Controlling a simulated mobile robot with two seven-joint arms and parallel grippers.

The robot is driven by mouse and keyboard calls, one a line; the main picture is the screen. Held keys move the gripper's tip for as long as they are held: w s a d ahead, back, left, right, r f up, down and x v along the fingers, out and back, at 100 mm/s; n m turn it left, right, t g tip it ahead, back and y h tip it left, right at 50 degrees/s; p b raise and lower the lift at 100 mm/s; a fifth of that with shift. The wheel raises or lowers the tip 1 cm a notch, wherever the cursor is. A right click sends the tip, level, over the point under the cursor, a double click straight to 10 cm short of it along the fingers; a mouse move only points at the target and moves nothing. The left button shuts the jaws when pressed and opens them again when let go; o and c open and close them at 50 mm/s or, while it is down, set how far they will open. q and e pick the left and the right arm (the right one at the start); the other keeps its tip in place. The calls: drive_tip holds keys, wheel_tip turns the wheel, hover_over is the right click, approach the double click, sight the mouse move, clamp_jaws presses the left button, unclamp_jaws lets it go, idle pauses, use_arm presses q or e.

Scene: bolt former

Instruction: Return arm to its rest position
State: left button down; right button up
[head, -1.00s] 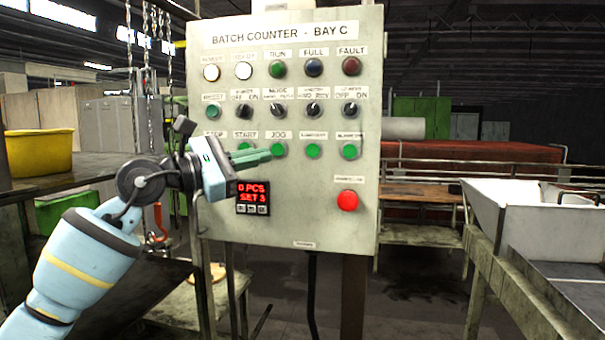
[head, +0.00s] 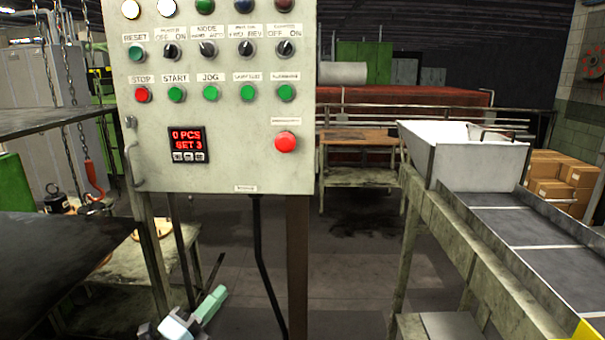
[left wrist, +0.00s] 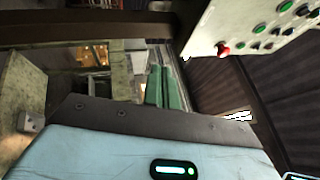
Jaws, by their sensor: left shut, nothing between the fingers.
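My left gripper (head: 216,298) is low in the head view, below the control panel (head: 225,145) and apart from it. Its green fingers are shut with nothing between them. They also show in the left wrist view (left wrist: 164,88), side by side. Most of my left arm is outside the head view. In the left wrist view the panel (left wrist: 275,22) is tilted at the upper right. My right gripper is not in view.
The panel display (head: 187,144) reads 0 PCS, SET 3. A dark table (head: 60,255) is at the left. A white hopper (head: 465,155) and a conveyor (head: 535,235) are at the right. Open floor (head: 345,260) lies between.

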use_arm(q)
drive_tip(key=s+a+f+n+g+y, duration=0.1)
drive_tip(key=s+f+n+y, duration=0.3)
drive_tip(key=s+f+n, duration=0.45)
drive_tip(key=s+a+f+n+g+y, duration=0.25)
drive_tip(key=s+f+n, duration=0.3)
drive_tip(key=f, duration=0.65)
drive_tip(key=s+f+n+g+y, duration=0.1)
drive_tip(key=s+f+n+g, duration=0.2)
drive_tip(key=s, duration=0.8)
drive_tip(key=s+f+n+g+y, duration=0.1)
drive_tip(key=s+f+n+g, duration=0.2)
drive_tip(key=s+f+n, duration=0.4)
drive_tip(key=s+f, duration=0.3)
drive_tip(key=s, duration=0.1)
drive_tip(key=shift+s+y, duration=0.35)
